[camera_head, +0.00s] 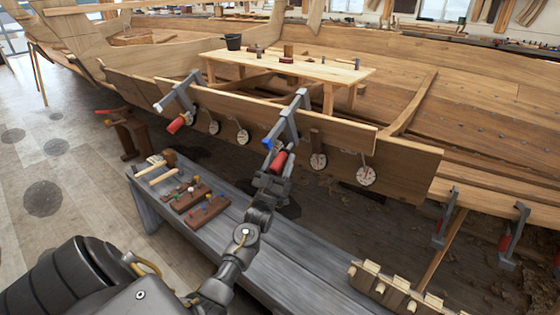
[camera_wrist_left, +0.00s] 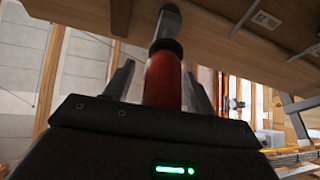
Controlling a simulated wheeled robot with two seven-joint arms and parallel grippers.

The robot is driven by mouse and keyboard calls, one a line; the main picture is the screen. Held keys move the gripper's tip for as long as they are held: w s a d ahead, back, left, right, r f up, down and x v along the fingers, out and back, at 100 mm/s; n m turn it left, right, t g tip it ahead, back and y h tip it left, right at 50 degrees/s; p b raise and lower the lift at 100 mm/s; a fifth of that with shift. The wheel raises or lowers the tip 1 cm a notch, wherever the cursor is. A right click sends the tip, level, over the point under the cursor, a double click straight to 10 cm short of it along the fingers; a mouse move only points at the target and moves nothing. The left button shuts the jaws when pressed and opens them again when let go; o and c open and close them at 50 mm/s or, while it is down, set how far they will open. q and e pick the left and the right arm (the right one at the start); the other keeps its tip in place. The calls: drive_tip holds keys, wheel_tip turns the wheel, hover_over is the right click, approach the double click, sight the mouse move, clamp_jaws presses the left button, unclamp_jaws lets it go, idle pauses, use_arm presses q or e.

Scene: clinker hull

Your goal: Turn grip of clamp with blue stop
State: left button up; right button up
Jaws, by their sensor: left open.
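The clamp with the blue stop (camera_head: 290,118) sits on the upper plank edge of the hull, its grey bar slanting down toward me. Its blue stop (camera_head: 267,143) is at the lower end, and its red grip (camera_head: 280,160) hangs just below. My left gripper (camera_head: 273,175) is open right at the red grip. In the left wrist view the red grip (camera_wrist_left: 163,82) stands between the two spread fingers of my left gripper (camera_wrist_left: 158,85), with a gap visible on the right side. The blue stop does not show clearly there. My right gripper is not in view.
Another clamp (camera_head: 180,95) with a white stop and red grip (camera_head: 176,125) is on the plank to the left. Round white dials (camera_head: 318,161) hang along the plank. A grey bench (camera_head: 270,245) with tools lies under my left arm. More clamps (camera_head: 513,235) hang at right.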

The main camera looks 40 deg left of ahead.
use_arm(q)
drive_tip(key=shift+s+f, duration=0.1)
drive_tip(key=shift+f, duration=0.1)
drive_tip(key=b+v, duration=0.2)
drive_tip(key=v, duration=0.8)
drive_tip(key=shift+s, duration=0.2)
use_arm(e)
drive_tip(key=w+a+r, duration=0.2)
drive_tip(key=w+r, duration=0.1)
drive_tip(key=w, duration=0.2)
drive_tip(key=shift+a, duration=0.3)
use_arm(q)
drive_tip(key=shift+d+f, duration=0.1)
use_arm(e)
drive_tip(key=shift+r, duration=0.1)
